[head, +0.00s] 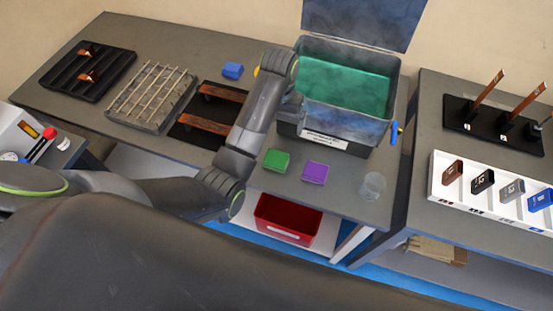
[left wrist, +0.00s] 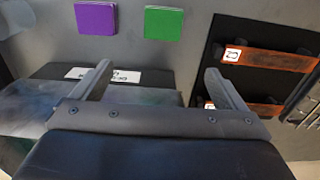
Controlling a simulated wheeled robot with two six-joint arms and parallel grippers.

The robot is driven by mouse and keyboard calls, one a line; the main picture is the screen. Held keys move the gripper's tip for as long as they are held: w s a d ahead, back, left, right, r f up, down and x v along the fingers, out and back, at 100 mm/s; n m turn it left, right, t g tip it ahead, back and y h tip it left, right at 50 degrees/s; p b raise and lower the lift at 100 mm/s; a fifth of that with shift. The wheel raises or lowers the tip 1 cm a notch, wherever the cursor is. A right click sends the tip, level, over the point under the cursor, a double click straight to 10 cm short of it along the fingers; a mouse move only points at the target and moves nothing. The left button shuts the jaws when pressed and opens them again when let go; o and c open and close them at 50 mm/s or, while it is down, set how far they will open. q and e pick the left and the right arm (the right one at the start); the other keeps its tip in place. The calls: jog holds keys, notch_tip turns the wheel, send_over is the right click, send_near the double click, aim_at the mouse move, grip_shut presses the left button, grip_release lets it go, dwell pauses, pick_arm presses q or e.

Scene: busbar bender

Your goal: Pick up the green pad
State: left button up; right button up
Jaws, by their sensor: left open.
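The green pad (head: 277,160) lies flat on the grey table, left of the purple pad (head: 315,171) and in front of the bin. In the left wrist view the green pad (left wrist: 164,23) is at the top middle, beyond my fingertips, with the purple pad (left wrist: 96,18) to its left. My left gripper (left wrist: 158,69) is open with nothing between its fingers. In the head view my left gripper (head: 292,106) is by the bin's front left side, apart from the green pad and partly hidden by my arm. My right gripper is not seen.
An open bin with green liquid (head: 345,88) and a raised lid stands behind the pads. A clear cup (head: 373,185) is near the table's front edge. A blue block (head: 232,70), a rod rack (head: 152,97) and a black tray with copper bars (head: 210,108) are left.

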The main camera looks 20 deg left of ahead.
pick_arm(q)
jog(key=b, duration=0.4)
send_over(278, 154)
notch_tip(278, 154, down, 4)
jog(key=f, duration=0.2)
jog(key=f+p, duration=0.1)
jog(key=f, duration=0.3)
jog(key=shift+w+d+f+p, duration=0.2)
jog(key=shift+d+p, duration=0.1)
jog(key=shift+p, duration=0.05)
jog(key=shift+f, duration=0.6)
jog(key=shift+a+f, duration=0.1)
jog(key=shift+f, duration=0.45)
jog(key=f, duration=0.2)
jog(key=f+p, duration=0.1)
jog(key=shift+s+a, duration=0.1)
jog(key=shift+a, duration=0.15)
jog(key=shift+f, duration=0.65)
jog(key=shift+c, duration=0.2)
